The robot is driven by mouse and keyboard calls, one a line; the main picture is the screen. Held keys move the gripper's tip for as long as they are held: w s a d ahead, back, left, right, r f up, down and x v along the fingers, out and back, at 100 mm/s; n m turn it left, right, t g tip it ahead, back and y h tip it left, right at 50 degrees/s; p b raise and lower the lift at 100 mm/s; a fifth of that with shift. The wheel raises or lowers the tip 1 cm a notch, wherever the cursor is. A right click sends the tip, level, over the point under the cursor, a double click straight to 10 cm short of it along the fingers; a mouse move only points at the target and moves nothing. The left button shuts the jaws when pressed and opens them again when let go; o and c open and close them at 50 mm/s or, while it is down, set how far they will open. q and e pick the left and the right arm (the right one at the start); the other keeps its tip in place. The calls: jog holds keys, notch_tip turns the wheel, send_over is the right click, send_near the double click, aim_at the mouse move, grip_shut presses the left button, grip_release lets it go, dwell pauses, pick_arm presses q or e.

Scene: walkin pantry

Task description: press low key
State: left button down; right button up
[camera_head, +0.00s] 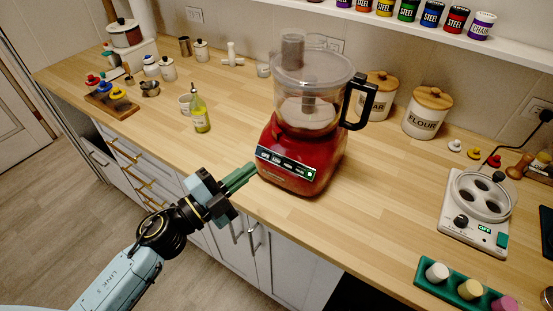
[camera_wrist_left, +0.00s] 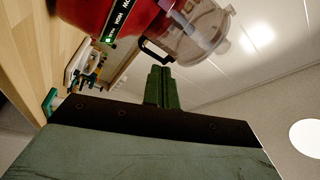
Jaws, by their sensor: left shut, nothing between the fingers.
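The red food processor (camera_head: 303,150) stands on the wooden counter, with a clear lidded bowl (camera_head: 310,88) and a black handle. A dark key panel (camera_head: 286,163) with white labels runs along its front. The low key (camera_head: 277,159) appears second from the left, and a green light is at the right end. My left gripper (camera_head: 253,168) is shut and empty, its fingertips just left of the panel's left end; I cannot tell whether they touch. In the left wrist view the shut fingers (camera_wrist_left: 161,88) point up toward the processor (camera_wrist_left: 92,14) and its panel (camera_wrist_left: 118,22). My right gripper is not in view.
An oil bottle (camera_head: 199,112) stands left of the processor, and a flour canister (camera_head: 427,113) behind it to the right. A white hot plate (camera_head: 478,210) and a green tray (camera_head: 440,288) are at the right. The counter between is clear.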

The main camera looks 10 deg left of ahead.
aim_at(277, 160)
pick_arm(q)
jog(key=w+d+f+b, duration=0.2)
jog(key=w+f+b, duration=0.2)
jog(key=w, duration=0.3)
jog(key=shift+d+f+b, duration=0.2)
jog(key=shift+f+b, duration=0.15)
jog(key=shift+f, duration=0.1)
jog(key=shift+w, duration=0.1)
dwell(1.9)
jog(key=shift+w+d+f, duration=0.1)
jog(key=shift+w+f, duration=0.1)
jog(key=shift+w, duration=0.05)
jog(key=shift+w+d+f+b, duration=0.1)
jog(key=shift+w+f+b, duration=0.1)
jog(key=shift+w+b, duration=0.1)
dwell(0.6)
dwell(0.4)
jog(key=shift+s+a+r+p, duration=0.25)
jog(key=shift+s+r+p, duration=0.15)
jog(key=shift+s+p, duration=0.25)
